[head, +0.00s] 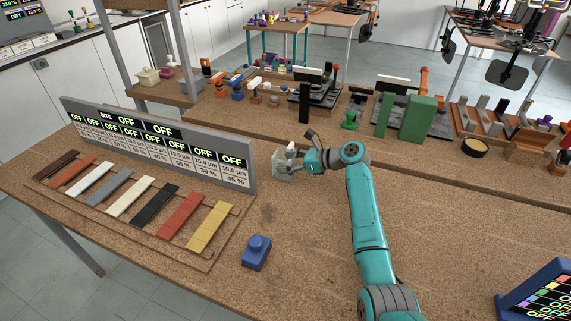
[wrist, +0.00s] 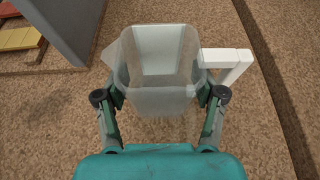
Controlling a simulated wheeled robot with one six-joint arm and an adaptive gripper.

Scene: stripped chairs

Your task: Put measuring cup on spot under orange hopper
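The measuring cup (wrist: 158,85) is a clear, greyish square cup with a pouring lip on the left and a white handle on the right in the wrist view. My gripper (wrist: 161,98) has one finger on each side of it and is shut on it. The inside of the cup looks empty.
The display board (head: 240,175) with coloured strips in front stands left of the cup. A blue block (head: 256,252) sits nearer on the table. A green block (head: 418,118) and several devices crowd the back bench. The cork table right of my arm is mostly clear.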

